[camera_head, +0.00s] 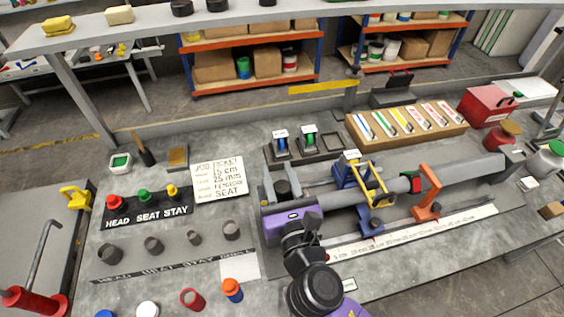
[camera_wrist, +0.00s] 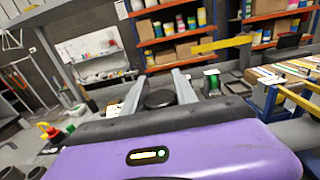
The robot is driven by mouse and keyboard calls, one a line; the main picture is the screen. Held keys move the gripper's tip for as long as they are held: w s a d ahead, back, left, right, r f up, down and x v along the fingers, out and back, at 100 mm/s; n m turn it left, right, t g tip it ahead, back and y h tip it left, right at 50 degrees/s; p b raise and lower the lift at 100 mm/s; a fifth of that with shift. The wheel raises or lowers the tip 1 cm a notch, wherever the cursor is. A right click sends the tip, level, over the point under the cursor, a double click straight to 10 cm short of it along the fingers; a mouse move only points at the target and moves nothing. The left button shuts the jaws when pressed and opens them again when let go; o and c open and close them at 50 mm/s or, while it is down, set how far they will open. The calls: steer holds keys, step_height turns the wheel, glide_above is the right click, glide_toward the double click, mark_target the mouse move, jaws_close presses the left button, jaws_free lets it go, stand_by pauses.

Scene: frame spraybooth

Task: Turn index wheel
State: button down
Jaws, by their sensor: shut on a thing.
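The index wheel, a dark round knob (camera_head: 283,188), sits at the left end of the long grey fixture on the bench. In the wrist view it is a black disc (camera_wrist: 160,98) between two grey fingers. My gripper (camera_head: 282,178) has a purple body and reaches in from the front, with one finger on each side of the wheel. It is shut on the wheel; the exact contact is hard to see. The purple palm hides the wheel's near lower part. The grey tube (camera_head: 455,170) runs right from the wheel end through blue, yellow and orange clamps.
Left of the fixture lie a job ticket (camera_head: 218,178) and a HEAD SEAT STAY board (camera_head: 147,213) with coloured knobs. A ruler strip (camera_head: 420,232) lies in front.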

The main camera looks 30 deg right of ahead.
steer(key=shift+a+n+t+y, duration=0.2)
steer(key=shift+n+y, duration=0.55)
steer(key=shift+y, duration=0.4)
steer(key=shift+a+n+t+y, duration=0.1)
steer(key=shift+a+n+y, duration=0.15)
steer(key=shift+n+y, duration=0.7)
steer(key=shift+a+n+t+y, duration=0.15)
steer(key=shift+n+y, duration=0.45)
steer(key=shift+y, duration=0.7)
steer(key=shift+s+a+n+g+y, duration=0.15)
steer(key=shift+n+g+y, duration=0.35)
steer(key=shift+n+y, duration=0.7)
steer(key=shift+w+a+n+g+y, duration=0.1)
steer(key=shift+a+n+g+y, duration=0.35)
steer(key=shift+y, duration=1.15)
steer(key=shift+s+a+n+g+y, duration=0.1)
steer(key=shift+n+g+y, duration=0.5)
steer(key=shift+n+y, duration=0.7)
steer(key=shift+g+y, duration=0.3)
steer(key=shift+y, duration=0.2)
steer(key=c, duration=1)
jaws_free()
steer(key=shift+c, duration=0.2)
steer(key=b+v, duration=0.2)
steer(key=v, duration=0.4)
steer(key=shift+s+d+f, duration=0.15)
steer(key=shift+s+d+b, duration=0.35)
steer(key=shift+s+d, duration=0.05)
steer(key=shift+s, duration=0.2)
